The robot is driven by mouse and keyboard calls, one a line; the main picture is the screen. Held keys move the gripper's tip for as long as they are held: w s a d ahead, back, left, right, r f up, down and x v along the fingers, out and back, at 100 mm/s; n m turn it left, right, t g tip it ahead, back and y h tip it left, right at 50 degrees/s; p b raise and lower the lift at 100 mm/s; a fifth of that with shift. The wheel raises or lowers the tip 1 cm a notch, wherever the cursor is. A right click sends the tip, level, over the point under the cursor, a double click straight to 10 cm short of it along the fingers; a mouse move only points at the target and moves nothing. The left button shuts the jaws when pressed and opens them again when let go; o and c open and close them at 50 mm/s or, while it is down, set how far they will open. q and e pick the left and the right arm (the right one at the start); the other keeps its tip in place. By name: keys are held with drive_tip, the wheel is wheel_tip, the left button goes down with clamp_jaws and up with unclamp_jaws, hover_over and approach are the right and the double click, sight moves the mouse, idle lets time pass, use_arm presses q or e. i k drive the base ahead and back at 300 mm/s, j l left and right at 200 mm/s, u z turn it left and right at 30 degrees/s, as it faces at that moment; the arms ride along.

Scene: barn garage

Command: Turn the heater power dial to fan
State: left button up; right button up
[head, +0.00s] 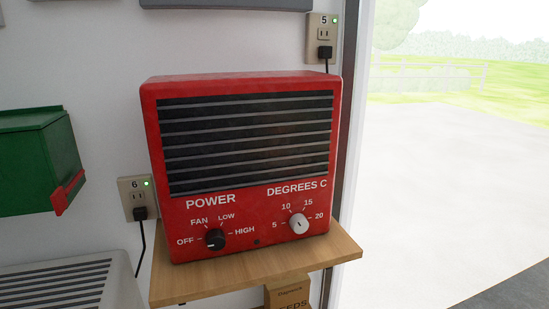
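The red heater (158,160) stands upright on a wooden shelf (335,250), its black slatted grille facing me. The black power dial (215,239) is at the lower left of its front. Labels OFF, FAN, LOW and HIGH run around the dial from left to right. A small pale mark shows at the dial's lower left, on the side of OFF; the exact setting is hard to read. A white degrees dial (298,223) sits to the right, marked 5 to 20. Neither of my grippers is in view, and nothing covers the power dial.
A green box (35,155) hangs at left. A grey slatted unit (110,275) is lower left. A cardboard box (288,293) is under the shelf. The space before the heater looks clear.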

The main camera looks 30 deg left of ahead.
sight(215, 239)
drive_tip(key=j+u, duration=0.1)
drive_tip(key=u, duration=0.3)
drive_tip(key=j+u, duration=0.1)
drive_tip(key=u, duration=0.25)
drive_tip(key=i+j+u, duration=0.1)
drive_tip(key=u, duration=0.3)
drive_tip(key=k+l, duration=0.1)
drive_tip(key=l, duration=0.3)
drive_tip(key=k+l, duration=0.1)
drive_tip(key=l, duration=0.25)
